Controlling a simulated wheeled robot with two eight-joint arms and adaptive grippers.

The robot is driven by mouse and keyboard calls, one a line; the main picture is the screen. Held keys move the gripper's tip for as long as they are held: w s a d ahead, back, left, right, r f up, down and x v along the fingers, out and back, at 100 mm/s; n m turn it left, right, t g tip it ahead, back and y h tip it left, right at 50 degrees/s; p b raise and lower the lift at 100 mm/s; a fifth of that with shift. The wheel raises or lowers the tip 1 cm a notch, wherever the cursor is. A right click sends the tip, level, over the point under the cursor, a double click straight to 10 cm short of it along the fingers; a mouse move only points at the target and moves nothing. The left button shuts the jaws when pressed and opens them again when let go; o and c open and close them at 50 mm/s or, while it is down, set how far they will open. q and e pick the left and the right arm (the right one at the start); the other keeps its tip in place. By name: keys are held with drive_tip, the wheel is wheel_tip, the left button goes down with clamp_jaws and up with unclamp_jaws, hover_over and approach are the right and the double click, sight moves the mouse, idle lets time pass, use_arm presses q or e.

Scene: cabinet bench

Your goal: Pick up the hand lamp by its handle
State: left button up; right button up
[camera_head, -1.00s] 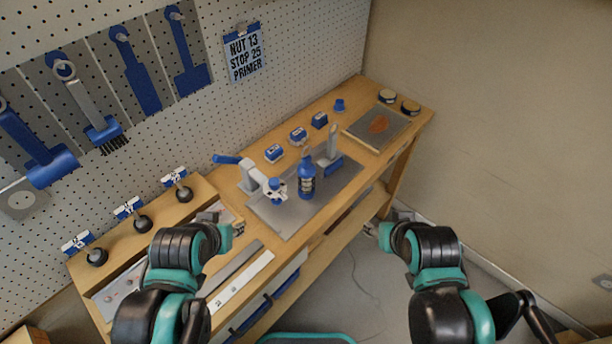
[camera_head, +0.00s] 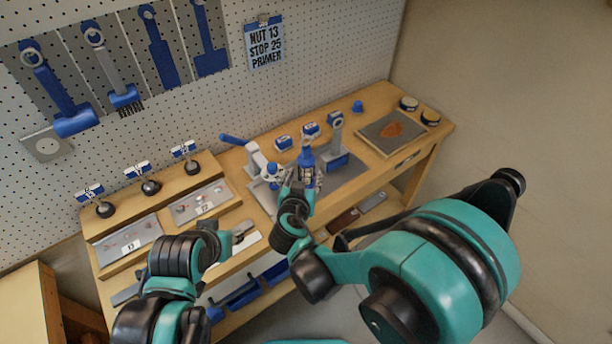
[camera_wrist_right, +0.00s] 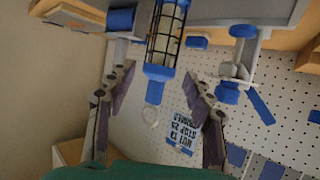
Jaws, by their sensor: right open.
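The hand lamp stands upright on the grey mat of the bench. Its blue cap and small hook show in the head view (camera_head: 306,158). In the right wrist view, which is upside down, its dark wire cage and blue cap (camera_wrist_right: 158,72) show at top centre; its handle is out of frame. My right gripper (camera_head: 302,182) is at the near side of the lamp and hides its lower part. In the right wrist view its open fingers (camera_wrist_right: 160,105) flank the lamp's line, with no visible contact. My left gripper (camera_head: 243,232) is over the bench's near edge, its opening unclear.
A clamp with a blue lever (camera_head: 256,158) stands close left of the lamp; a grey stand with a blue block (camera_head: 336,145) is close right. Small blue boxes (camera_head: 284,143) sit behind. Tools hang on the pegboard (camera_head: 215,105). A grey board (camera_head: 392,133) lies at the far right.

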sight(308, 159)
drive_tip(key=b+x, duration=0.2)
drive_tip(key=x, duration=1)
drive_tip(key=shift+w+f+b, duration=0.1)
drive_tip(key=shift+b, duration=0.3)
clamp_jaws()
